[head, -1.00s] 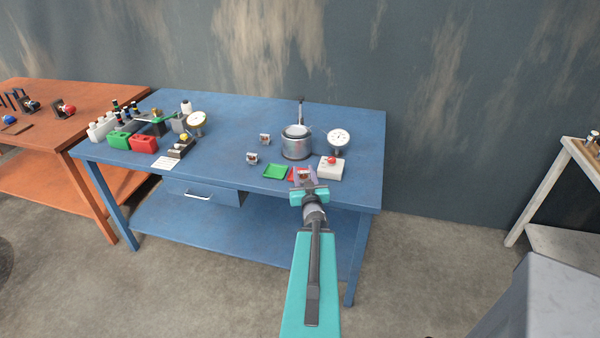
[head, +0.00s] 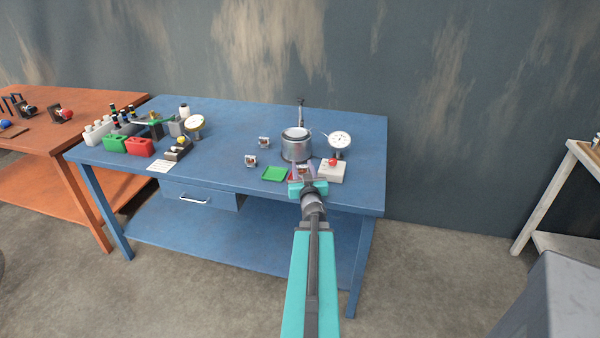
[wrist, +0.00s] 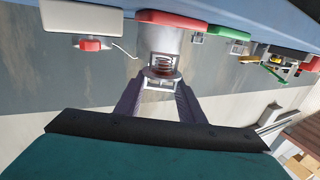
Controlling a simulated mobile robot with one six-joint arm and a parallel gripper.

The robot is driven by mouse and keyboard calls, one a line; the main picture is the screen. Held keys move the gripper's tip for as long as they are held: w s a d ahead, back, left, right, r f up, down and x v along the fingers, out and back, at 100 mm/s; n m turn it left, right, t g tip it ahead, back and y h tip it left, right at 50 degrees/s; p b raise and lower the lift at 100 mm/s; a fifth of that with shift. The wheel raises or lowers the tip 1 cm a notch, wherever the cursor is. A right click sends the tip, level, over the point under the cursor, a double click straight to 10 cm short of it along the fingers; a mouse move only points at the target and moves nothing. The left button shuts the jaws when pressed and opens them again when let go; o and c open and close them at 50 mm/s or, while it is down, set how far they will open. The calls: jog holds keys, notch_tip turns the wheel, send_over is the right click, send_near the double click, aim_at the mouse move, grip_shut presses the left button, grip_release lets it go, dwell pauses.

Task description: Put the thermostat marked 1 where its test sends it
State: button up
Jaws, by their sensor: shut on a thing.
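My gripper (head: 305,172) is shut on a small metal thermostat, which shows a copper-coloured spring (wrist: 161,66) between the fingers in the wrist view. No number can be read on it. The gripper is over the table's front edge area, in front of the metal pot (head: 296,150). A red tray (wrist: 172,19) lies just beyond the gripper, mostly hidden by it in the head view. A green tray (head: 274,174) lies to its left, empty. Two other thermostats stand on the table, one nearer (head: 251,161) and one farther back (head: 263,143).
A white box with a red button (head: 331,173) stands close right of my gripper, with a dial gauge (head: 340,140) behind it.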

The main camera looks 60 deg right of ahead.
aim_at(300, 168)
jog(key=shift+w+d, duration=0.4)
jog(key=shift+d, duration=0.1)
jog(key=shift+f+p+x, duration=0.15)
jog(key=shift+p+x, duration=0.15)
jog(key=shift+x, duration=0.75)
jog(key=shift+f+p+x, duration=0.1)
jog(key=shift+p+x, duration=0.15)
jog(key=shift+x, duration=0.8)
jog(key=shift+f, duration=0.1)
jog(key=shift+f, duration=1.65)
jog(key=shift+f, duration=0.2)
jog(key=o, duration=1.2)
jog(key=shift+a+r, duration=0.1)
jog(key=shift+r, duration=0.15)
